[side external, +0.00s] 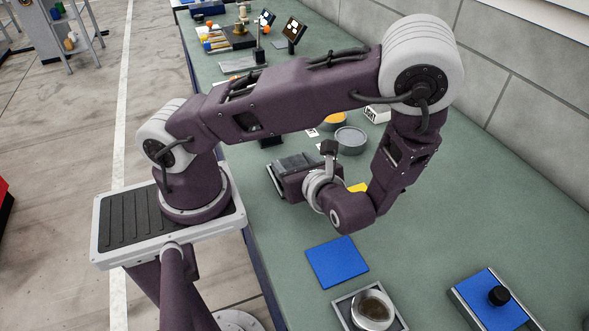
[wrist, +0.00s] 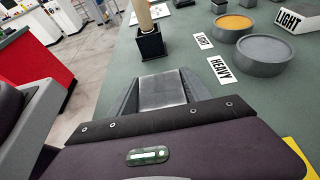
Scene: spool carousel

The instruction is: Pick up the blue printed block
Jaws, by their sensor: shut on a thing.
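My gripper (side external: 291,162) is low over the green bench top, its grey fingers pointing up and left in the side external view. In the wrist view its fingers (wrist: 163,90) stand beyond the dark gripper body, with a lighter grey surface between them. I see no clearly blue block at the fingers. A flat blue square (side external: 338,262) lies on the bench in front of the wrist, apart from the gripper.
Two round dishes, one orange-filled (wrist: 234,24) and one grey (wrist: 265,54), stand beyond the gripper beside LIGHT and HEAVY labels. A black holder (wrist: 151,44) with a tan cylinder is close ahead. A blue panel with a black knob (side external: 499,296) and a framed metal bowl (side external: 372,310) are nearer the camera.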

